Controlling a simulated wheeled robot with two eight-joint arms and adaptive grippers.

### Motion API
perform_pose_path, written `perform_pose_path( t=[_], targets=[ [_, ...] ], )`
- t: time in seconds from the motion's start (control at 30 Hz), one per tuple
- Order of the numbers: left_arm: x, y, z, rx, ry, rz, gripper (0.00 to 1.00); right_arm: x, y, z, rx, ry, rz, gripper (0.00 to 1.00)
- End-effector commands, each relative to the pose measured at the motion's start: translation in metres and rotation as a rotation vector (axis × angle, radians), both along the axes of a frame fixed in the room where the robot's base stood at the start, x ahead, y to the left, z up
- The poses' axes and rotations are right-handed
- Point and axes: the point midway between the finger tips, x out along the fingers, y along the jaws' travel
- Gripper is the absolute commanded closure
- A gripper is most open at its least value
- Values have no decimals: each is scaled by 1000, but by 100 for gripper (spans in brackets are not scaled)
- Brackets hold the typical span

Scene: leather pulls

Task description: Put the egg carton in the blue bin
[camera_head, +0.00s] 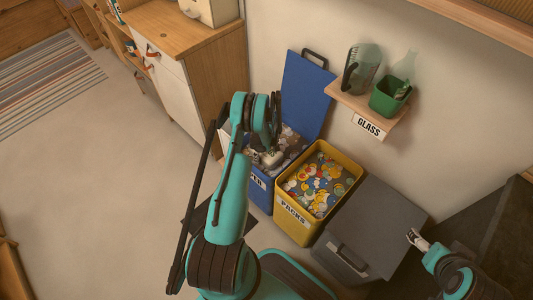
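The blue bin (260,192) stands open below the wall with its blue lid (307,95) raised; its partly hidden front label ends in "ER". Grey and whitish contents show inside it. My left gripper (270,158) points down over or into the bin's opening; its fingers are too small and blended with the contents to tell whether they hold anything. I cannot pick out the egg carton for certain. My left arm hides part of the bin's left side. My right gripper (414,238) is at the lower right, beside the grey bin's lid, its finger opening unclear.
A yellow bin (290,207) labelled PACKS, full of colourful pieces, stands right of the blue bin. A closed dark grey bin (380,225) is beyond it. A wall shelf (366,110) labelled GLASS holds a jug and green pot. A wooden cabinet (225,75) stands left; floor there is clear.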

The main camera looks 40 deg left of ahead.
Motion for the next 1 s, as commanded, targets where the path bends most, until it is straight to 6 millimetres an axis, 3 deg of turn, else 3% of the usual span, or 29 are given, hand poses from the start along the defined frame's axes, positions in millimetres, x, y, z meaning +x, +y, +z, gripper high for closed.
perform_pose_path(
  t=[0.4,0.8,1.0],
  targets=[
    [0,0,7,0,0,0,0,0,0,2,0,0,0,20],
    [0,0,90,0,0,0,0,0,0,33,0,0,0,20],
    [0,0,117,0,0,0,0,0,0,41,0,0,0,20]
  ],
)
